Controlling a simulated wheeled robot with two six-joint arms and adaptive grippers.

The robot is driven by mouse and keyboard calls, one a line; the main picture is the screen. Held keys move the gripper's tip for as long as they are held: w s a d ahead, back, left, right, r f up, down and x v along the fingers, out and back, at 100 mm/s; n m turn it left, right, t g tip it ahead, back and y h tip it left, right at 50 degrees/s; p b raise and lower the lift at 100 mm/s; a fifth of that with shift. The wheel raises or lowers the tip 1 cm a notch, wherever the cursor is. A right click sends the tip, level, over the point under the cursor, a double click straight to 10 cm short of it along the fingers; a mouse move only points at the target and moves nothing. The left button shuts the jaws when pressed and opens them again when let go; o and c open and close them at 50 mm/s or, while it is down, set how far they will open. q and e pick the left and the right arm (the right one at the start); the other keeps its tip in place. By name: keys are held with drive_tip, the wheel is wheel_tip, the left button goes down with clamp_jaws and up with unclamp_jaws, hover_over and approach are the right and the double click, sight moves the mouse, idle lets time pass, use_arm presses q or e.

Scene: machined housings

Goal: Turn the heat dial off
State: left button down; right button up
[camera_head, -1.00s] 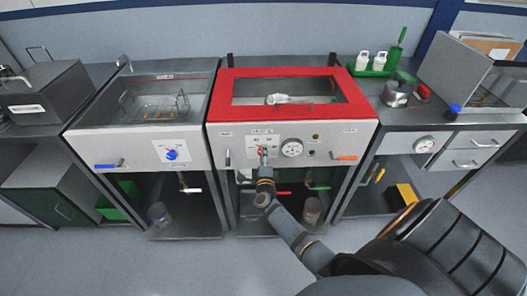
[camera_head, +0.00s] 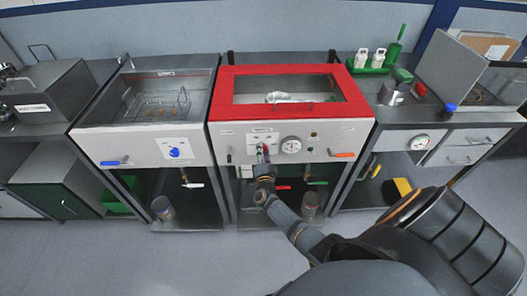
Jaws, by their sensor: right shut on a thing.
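The red-framed machine (camera_head: 223,105) stands in the middle, with a pale front panel. My right gripper (camera_head: 263,155) is shut on a small dial at the left of that panel, beside a round white gauge (camera_head: 291,145). The gripper's fingers hide most of this dial, so its pointer cannot be read, and the panel lettering is too small to read. A blue knob (camera_head: 175,152) sits on the panel of the basin unit (camera_head: 130,147) to the left. My left gripper is not in view.
An orange handle (camera_head: 343,154) is on the right of the same panel. Red (camera_head: 283,187) and green (camera_head: 317,183) valve levers are below it. A metal can (camera_head: 310,204) stands on the lower shelf. Open floor (camera_head: 200,265) lies in front.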

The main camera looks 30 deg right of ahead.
drive_tip(key=shift+f, duration=0.1)
idle(0.3)
drive_tip(key=o, duration=1.2)
drive_tip(key=shift+c, duration=0.2)
drive_tip(key=v, duration=1.2)
drive_tip(key=shift+a, duration=0.1)
